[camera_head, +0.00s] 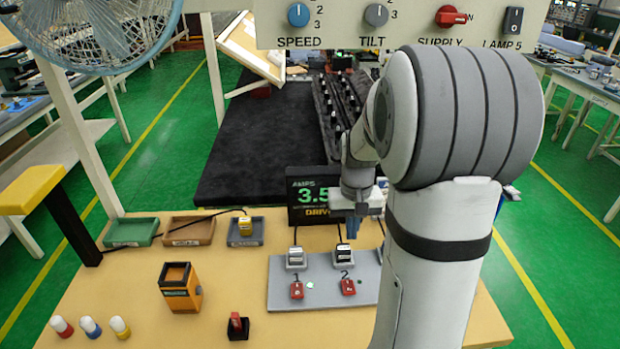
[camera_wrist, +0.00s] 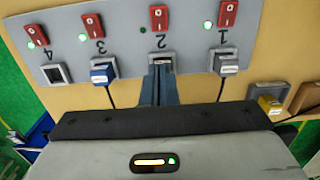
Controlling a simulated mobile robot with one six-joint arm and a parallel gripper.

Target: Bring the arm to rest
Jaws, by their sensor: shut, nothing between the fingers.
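My gripper (camera_head: 352,228) hangs pointing down over the grey panel (camera_head: 313,297) on the workbench. Its blue-grey fingers are together with nothing between them. In the wrist view the closed fingers (camera_wrist: 160,78) point at station 2, partly covering its plug (camera_wrist: 161,60); I cannot tell the gap. The arm is bent, its large grey joint and white link covering the panel's right part in the head view.
The panel carries red switches (camera_wrist: 158,18), a pale plug at 1 (camera_wrist: 225,62), a blue plug at 3 (camera_wrist: 102,74) and an empty socket at 4 (camera_wrist: 56,74). An orange box (camera_head: 180,290), small bottles (camera_head: 90,327) and trays (camera_head: 190,232) stand left. A display (camera_head: 313,198) stands behind.

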